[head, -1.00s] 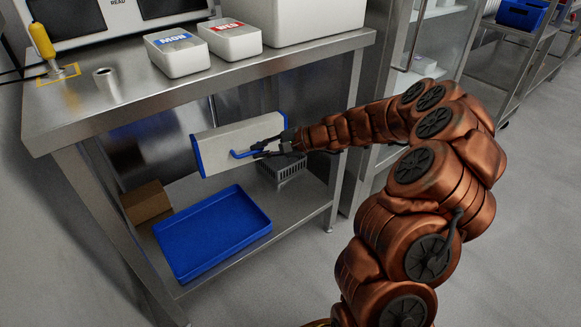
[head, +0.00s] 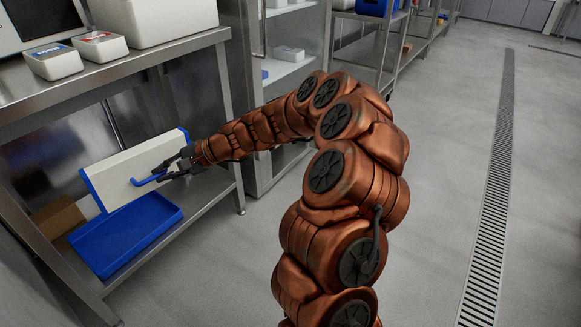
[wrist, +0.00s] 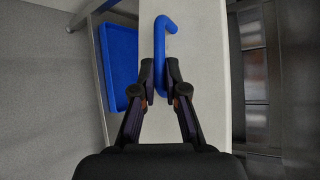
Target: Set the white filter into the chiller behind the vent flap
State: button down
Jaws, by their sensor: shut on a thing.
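The white filter (head: 122,172) is a flat white panel with blue end edges and a blue handle (head: 149,180). My gripper (head: 176,169) is shut on the blue handle and holds the panel tilted, in front of the steel bench's lower shelf. In the wrist view the filter (wrist: 205,50) runs top to bottom, and my gripper's fingertips (wrist: 161,80) close around the blue handle (wrist: 160,45). The chiller and the vent flap cannot be made out for certain in these views.
A blue tray (head: 110,262) and a cardboard box (head: 57,217) sit on the lower shelf. Two labelled white tubs (head: 54,65) stand on the steel bench (head: 135,66). A glass-fronted cabinet (head: 262,165) stands right of the bench. Open floor (head: 440,200) lies to the right.

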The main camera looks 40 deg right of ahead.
aim_at(282, 159)
jog(key=k, duration=0.25)
jog(key=z, duration=2.65)
jog(key=i, duration=2.05)
jog(key=u, duration=3.7)
jog(key=i, duration=0.5)
jog(key=z, duration=0.1)
